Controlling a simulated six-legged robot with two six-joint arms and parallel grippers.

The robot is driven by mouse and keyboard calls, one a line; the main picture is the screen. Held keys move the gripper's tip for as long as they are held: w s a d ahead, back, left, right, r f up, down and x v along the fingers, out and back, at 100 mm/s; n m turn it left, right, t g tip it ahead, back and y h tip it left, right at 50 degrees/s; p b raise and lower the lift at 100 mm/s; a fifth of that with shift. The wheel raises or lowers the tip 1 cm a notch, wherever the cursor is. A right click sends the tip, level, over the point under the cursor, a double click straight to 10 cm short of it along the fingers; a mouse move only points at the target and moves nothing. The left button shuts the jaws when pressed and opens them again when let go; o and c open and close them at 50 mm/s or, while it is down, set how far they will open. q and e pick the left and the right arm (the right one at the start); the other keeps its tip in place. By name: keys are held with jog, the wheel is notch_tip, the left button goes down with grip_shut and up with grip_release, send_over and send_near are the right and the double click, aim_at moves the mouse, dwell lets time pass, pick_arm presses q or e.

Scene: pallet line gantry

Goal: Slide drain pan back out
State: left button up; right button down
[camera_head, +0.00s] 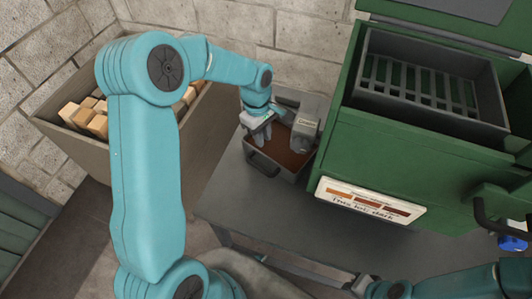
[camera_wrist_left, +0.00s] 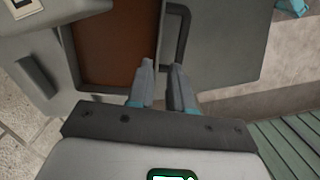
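The drain pan (camera_head: 275,176) is a grey open box with a brown inside, on the grey bench left of the green machine. Its dark looped handle (camera_head: 262,166) faces the front. The wrist view shows the brown inside (camera_wrist_left: 115,48) and the handle (camera_wrist_left: 184,40). My left gripper (camera_head: 258,148) is above the handle side of the pan. In the wrist view its fingertips (camera_wrist_left: 162,66) are slightly apart, close to the handle's end; I cannot tell whether they touch it. My right gripper (camera_head: 362,284) shows only small at the bottom edge, and its finger state is unclear.
The green machine (camera_head: 420,165) with a barred grey tray (camera_head: 492,95) stands right of the pan. A grey block (camera_head: 305,134) sits at the pan's right side. A large bin (camera_head: 65,140) of wooden blocks stands left. The bench front (camera_head: 255,215) is clear.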

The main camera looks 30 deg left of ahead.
aim_at(266, 156)
pick_arm(q)
jog(key=f, duration=0.4)
jog(key=d+f, duration=0.1)
jog(key=f, duration=0.7)
jog(key=shift+d, duration=0.25)
grip_shut()
dwell(0.9)
